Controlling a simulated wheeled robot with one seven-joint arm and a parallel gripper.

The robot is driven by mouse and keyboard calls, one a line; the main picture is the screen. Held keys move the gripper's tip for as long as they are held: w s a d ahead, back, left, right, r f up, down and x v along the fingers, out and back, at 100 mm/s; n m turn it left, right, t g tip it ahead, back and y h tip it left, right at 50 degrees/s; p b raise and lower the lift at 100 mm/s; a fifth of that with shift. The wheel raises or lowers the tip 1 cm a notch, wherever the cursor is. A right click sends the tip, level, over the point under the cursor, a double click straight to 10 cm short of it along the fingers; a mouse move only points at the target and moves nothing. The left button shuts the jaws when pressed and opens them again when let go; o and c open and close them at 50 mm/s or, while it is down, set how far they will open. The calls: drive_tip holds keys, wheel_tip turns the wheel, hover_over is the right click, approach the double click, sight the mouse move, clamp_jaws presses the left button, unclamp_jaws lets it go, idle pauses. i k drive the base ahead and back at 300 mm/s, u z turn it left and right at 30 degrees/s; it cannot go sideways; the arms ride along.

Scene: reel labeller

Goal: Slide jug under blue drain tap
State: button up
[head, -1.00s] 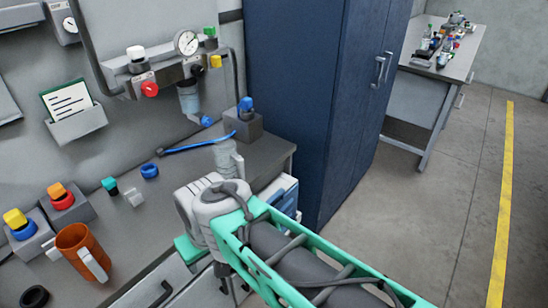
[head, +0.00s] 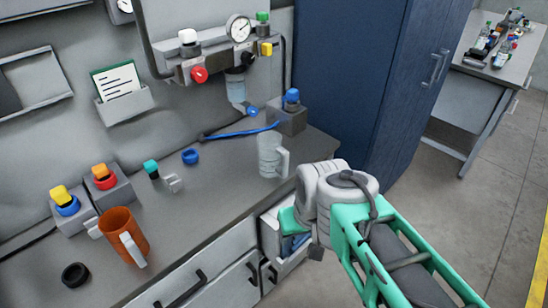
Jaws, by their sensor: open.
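A grey, see-through jug (head: 270,155) stands upright on the worktop, its pale handle at the right. The blue drain tap (head: 252,111) hangs under the clear bowl of the wall-mounted air unit, behind and slightly left of the jug, with a gap between them in the picture. My gripper (head: 317,251) is mostly hidden by my wrist; only a small dark part shows below it, in front of the cabinet drawers and right of the jug. It is apart from the jug and open. I see nothing held.
A blue cable or tool (head: 238,133) lies behind the jug. A grey block with a blue knob (head: 291,113) stands to its right. An orange mug (head: 122,235), a black ring (head: 75,275), a blue ring (head: 190,157) and coloured knobs sit left. An open drawer (head: 288,235) juts out below.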

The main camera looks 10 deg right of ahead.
sight(273, 159)
drive_tip(key=z, duration=1.3)
drive_tip(key=i, duration=0.75)
drive_tip(key=u, duration=4.3)
